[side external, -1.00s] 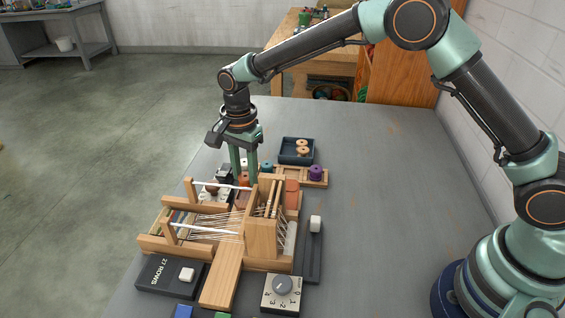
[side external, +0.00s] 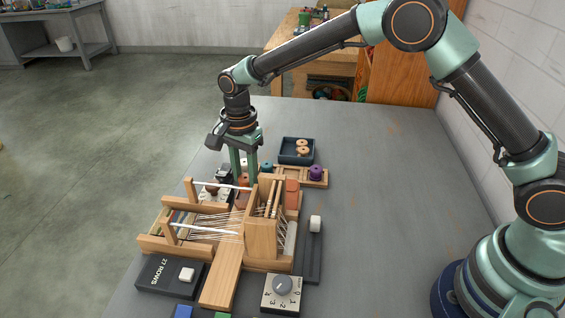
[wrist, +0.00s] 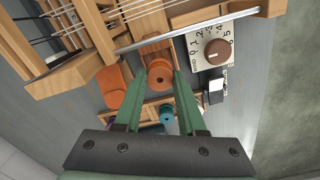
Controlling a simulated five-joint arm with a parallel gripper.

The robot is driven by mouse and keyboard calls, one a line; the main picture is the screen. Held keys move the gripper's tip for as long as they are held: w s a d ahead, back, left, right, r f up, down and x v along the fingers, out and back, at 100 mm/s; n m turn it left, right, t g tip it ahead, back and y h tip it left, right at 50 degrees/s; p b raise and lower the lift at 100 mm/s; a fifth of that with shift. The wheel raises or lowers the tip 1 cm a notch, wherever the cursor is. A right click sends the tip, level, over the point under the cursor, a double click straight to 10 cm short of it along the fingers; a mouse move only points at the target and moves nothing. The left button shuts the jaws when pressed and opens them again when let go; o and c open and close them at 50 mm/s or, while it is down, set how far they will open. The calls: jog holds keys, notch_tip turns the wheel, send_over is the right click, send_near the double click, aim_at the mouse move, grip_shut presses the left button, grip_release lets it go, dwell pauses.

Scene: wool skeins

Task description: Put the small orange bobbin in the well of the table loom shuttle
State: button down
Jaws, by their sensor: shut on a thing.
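The small orange bobbin (wrist: 160,76) is between the tips of my gripper (wrist: 159,82) in the wrist view, and the jaws are shut on it. In the side view my gripper (side external: 244,178) points down just behind the wooden table loom (side external: 262,238). The bobbin shows there only in part, between the fingers. A brown wooden piece (wrist: 156,45), perhaps the shuttle, lies just past the bobbin in the wrist view. Its well is not clear, and I cannot tell whether the bobbin touches it.
A wooden rack holds a teal bobbin (wrist: 167,115) and a purple bobbin (side external: 316,172). A dark tray (side external: 297,150) holds tan rings. An orange block (side external: 291,192) and a dial box (wrist: 206,52) flank the gripper. Open grey table lies to the right.

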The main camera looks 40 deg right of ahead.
jog(key=shift+f, duration=1.25)
dwell(1.0)
grip_release()
jog(key=shift+r, duration=0.1)
jog(key=shift+r, duration=3.65)
